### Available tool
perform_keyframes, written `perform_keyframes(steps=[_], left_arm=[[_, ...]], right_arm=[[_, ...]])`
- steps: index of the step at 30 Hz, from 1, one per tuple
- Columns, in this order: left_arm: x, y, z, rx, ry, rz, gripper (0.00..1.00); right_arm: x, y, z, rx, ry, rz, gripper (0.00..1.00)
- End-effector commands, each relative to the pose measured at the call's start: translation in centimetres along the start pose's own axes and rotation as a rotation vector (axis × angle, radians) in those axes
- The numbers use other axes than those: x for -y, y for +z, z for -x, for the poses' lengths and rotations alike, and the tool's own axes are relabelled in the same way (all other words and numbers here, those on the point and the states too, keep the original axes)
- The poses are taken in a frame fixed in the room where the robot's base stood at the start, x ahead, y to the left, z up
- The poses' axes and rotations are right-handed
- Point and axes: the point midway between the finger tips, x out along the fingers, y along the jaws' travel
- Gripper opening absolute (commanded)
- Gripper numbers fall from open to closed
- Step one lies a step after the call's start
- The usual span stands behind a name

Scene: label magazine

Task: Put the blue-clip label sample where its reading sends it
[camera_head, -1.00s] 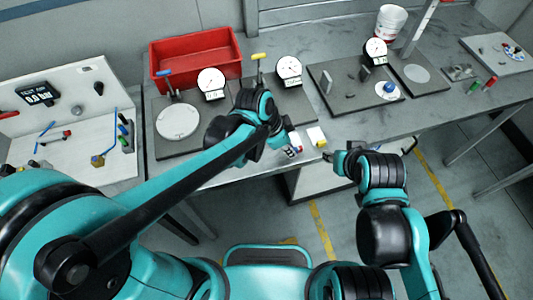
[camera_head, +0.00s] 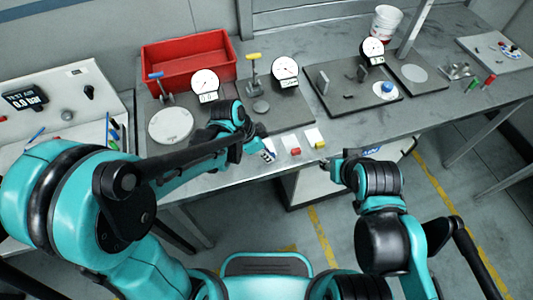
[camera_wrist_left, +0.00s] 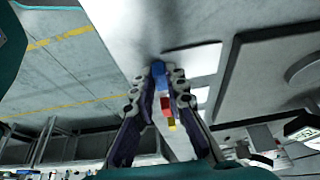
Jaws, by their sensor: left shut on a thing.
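My left gripper (camera_head: 266,149) is shut on the blue-clip label sample at the front edge of the bench. The blue clip (camera_wrist_left: 159,72) shows between the fingertips in the left wrist view. A sample with a red clip (camera_head: 294,151) and one with a yellow clip (camera_head: 320,144) lie to its right on small white cards. They also show as red (camera_wrist_left: 166,107) and yellow (camera_wrist_left: 172,125) blocks between the fingers in the left wrist view. My right gripper (camera_head: 337,167) is beside the bench front; its jaws are too small to read.
Dial gauges stand on grey plates: left (camera_head: 205,84), middle (camera_head: 285,71) and right (camera_head: 372,50). A red bin (camera_head: 188,62) is behind the left ones. A white bucket (camera_head: 386,22) stands at the back. A panel with a display (camera_head: 25,99) is at left.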

Motion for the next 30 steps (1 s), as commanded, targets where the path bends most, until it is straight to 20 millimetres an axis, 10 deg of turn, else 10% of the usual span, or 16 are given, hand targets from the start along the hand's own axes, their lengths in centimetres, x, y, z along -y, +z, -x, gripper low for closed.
perform_keyframes(steps=[3, 6, 18, 30], left_arm=[[0.0, 0.1, -0.4, 0.000, 0.000, 0.000, 0.00], [0.0, 0.1, -0.3, 0.000, 0.000, 0.000, 0.34], [0.0, -0.1, 0.3, 0.000, 0.000, 0.000, 0.34], [0.0, -0.1, 8.6, 0.000, 0.000, 0.002, 0.34]], right_arm=[[0.0, 0.2, -0.3, 0.000, 0.000, 0.000, 0.40], [0.0, 0.2, -0.2, 0.000, 0.000, 0.000, 0.40], [0.0, -0.1, 0.2, 0.000, 0.000, 0.000, 0.40], [0.0, -1.9, 2.6, 0.000, 0.000, 0.000, 0.40]])
